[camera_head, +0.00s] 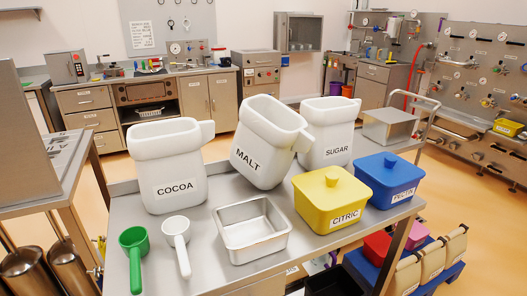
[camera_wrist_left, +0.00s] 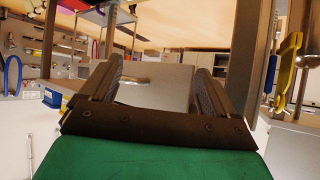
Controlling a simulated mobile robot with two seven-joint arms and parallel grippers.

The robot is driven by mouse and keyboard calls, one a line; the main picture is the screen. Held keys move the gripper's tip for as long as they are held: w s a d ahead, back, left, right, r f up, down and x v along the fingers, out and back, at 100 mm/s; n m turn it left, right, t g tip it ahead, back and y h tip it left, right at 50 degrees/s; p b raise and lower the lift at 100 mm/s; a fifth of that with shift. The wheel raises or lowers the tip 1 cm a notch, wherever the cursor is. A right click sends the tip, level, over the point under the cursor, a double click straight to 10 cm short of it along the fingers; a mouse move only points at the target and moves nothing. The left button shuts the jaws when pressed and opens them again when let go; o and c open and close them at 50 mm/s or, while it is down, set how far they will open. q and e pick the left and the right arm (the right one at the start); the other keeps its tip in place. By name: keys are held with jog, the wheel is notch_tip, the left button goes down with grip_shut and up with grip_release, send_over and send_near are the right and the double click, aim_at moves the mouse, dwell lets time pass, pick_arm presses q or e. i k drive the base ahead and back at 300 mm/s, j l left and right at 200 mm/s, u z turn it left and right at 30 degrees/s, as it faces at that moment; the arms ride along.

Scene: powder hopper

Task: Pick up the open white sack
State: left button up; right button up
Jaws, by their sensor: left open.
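Three white, open-topped sack-like containers stand on the steel table in the head view. The one labelled COCOA (camera_head: 166,166) is at the left and upright. The one labelled MALT (camera_head: 262,142) is in the middle and tilted. The one labelled SUGAR (camera_head: 331,133) is at the right, behind MALT. I cannot tell which is the task's sack. My left gripper (camera_wrist_left: 151,78) shows only in the left wrist view, with its two dark fingers apart. A pale grey surface shows beyond the fingers, with no clear hold on anything. My right gripper is not in view.
On the table are a green scoop (camera_head: 134,258), a white scoop (camera_head: 178,242), an empty steel tray (camera_head: 226,241), a yellow CITRIC box (camera_head: 329,200) and a blue PECTIN box (camera_head: 389,180). Beige sacks (camera_head: 433,262) stand on a blue base (camera_head: 451,276) at lower right.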

aim_at(268, 135)
jog(key=k+j+u, duration=0.15)
jog(key=k+u, duration=0.35)
jog(key=k, duration=0.15)
jog(key=l+u, duration=0.2)
jog(key=u, duration=1.05)
jog(key=l, duration=1.8)
